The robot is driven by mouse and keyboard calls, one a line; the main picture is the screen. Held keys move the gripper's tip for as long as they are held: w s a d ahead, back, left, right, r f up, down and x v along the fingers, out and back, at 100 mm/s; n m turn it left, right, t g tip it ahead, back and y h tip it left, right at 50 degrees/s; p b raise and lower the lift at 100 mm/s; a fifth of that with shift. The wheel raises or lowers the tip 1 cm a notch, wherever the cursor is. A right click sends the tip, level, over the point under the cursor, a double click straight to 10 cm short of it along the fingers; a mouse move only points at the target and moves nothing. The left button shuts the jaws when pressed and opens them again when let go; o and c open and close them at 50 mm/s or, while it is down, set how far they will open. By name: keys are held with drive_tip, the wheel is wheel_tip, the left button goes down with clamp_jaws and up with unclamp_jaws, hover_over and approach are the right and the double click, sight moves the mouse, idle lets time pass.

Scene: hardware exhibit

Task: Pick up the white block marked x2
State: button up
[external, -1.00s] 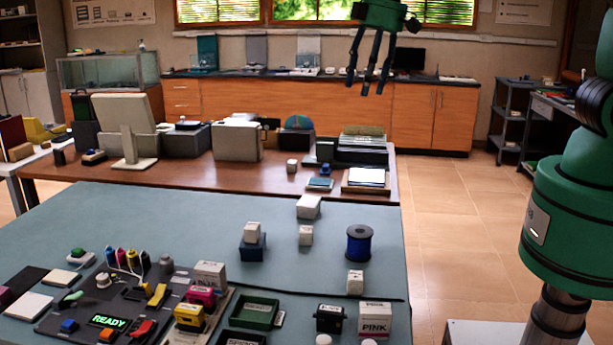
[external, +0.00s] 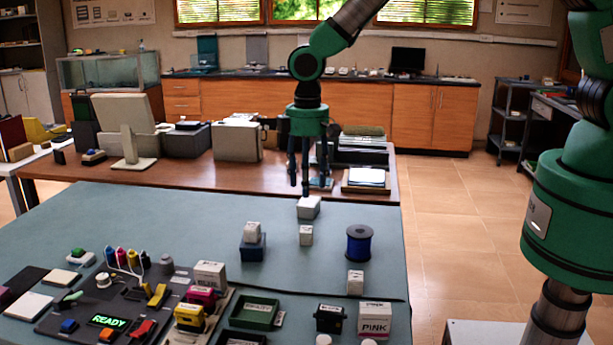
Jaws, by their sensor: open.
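My gripper (external: 308,188) is open and empty, fingers pointing down. In the picture its fingertips show just above a larger white block (external: 308,208) at the far side of the blue-grey table mat; I cannot tell the exact height or depth. A smaller white block (external: 306,236) sits nearer, below the fingers. Another white block (external: 252,231) rests on a dark blue block (external: 252,249). One more white block (external: 355,280) stands near the right edge. The markings are too small to read, so I cannot tell which is x2.
A pink-labelled box (external: 374,319), a green tray (external: 254,312) and a dark board (external: 80,318) with small parts fill the front. The mat's left middle (external: 150,222) is clear.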

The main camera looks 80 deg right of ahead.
drive_tip(key=shift+f, duration=0.25)
hover_over(306, 229)
drive_tip(key=shift+s+f+b, duration=0.1)
drive_tip(key=shift+f+b, duration=0.2)
drive_tip(key=shift+f, duration=4)
drive_tip(key=shift+f, duration=0.1)
drive_tip(key=shift+f, duration=2.45)
drive_tip(key=c, duration=1.2)
